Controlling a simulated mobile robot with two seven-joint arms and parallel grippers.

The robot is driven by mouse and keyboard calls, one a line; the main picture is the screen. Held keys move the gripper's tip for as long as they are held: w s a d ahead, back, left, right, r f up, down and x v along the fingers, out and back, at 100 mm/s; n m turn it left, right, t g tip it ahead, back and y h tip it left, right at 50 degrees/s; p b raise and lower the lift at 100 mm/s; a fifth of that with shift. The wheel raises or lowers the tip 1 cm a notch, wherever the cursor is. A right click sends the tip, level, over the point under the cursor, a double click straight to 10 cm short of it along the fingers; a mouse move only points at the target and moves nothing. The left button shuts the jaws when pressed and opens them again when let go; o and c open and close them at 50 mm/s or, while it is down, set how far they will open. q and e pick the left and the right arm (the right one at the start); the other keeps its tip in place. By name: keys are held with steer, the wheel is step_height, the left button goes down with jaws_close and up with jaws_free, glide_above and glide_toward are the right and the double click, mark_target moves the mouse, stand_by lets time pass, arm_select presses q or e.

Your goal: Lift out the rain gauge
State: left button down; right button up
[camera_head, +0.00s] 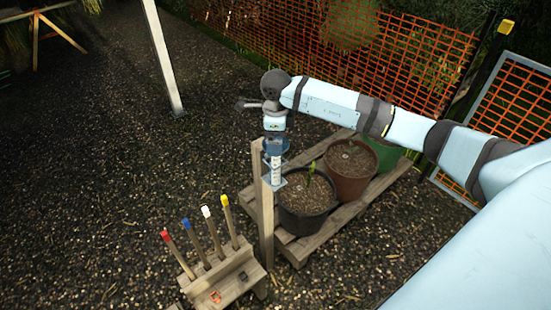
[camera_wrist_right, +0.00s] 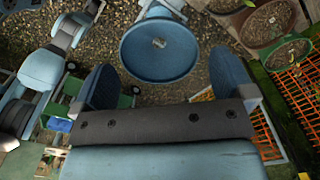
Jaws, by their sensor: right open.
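The rain gauge (camera_head: 275,172) stands upright at a wooden post (camera_head: 264,205), held by a blue-grey bracket (camera_head: 268,186). Its clear tube carries a scale, and its upper end is partly hidden by my right gripper in the head view. My right gripper (camera_head: 274,141) is directly above it, pointing down. In the right wrist view, the gauge's round blue funnel top (camera_wrist_right: 160,50) lies just beyond and between the fingertips of my open right gripper (camera_wrist_right: 165,85). I see no contact. My left gripper is not in view.
Potted plants in a black pot (camera_head: 305,217), a brown pot (camera_head: 350,185) and a green pot stand on a wooden pallet (camera_head: 297,254) right of the post. A wooden rack (camera_head: 228,277) holds several colour-tipped stakes at front left. Orange mesh fencing (camera_head: 400,60) runs behind. Gravel at left is open.

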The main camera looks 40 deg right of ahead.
mark_target(276, 164)
step_height(276, 164, down, 4)
steer(key=shift+s+f+p, duration=0.1)
steer(key=shift+f+p, duration=0.15)
steer(key=shift+p, duration=0.65)
steer(key=shift+f, duration=0.25)
steer(key=c, duration=0.8)
steer(key=shift+r, duration=0.1)
